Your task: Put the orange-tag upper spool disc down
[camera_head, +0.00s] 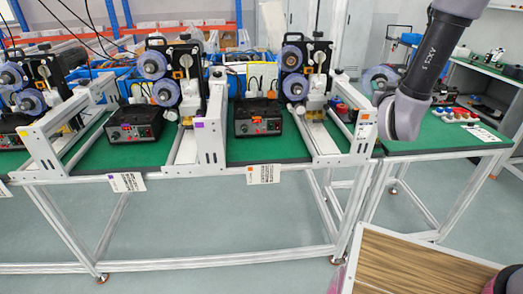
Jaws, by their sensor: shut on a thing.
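A grey-blue spool disc (378,77) shows at the right, partly behind my arm. I cannot tell whether it is held or rests on something, and no orange tag is readable on it. My arm hangs down from the top right, and its gripper end is hidden. The orange-tagged station on the right of the bench carries an upper disc (291,57) and a lower disc (295,87). An orange tag (363,117) is on its frame's end plate.
The purple-tagged station to the left carries upper (153,65) and lower (165,92) discs. Black control boxes (257,117) stand on the green bench top. The right table (425,143) has clear green room in front and small coloured parts behind. A wood-floored surface (425,268) lies bottom right.

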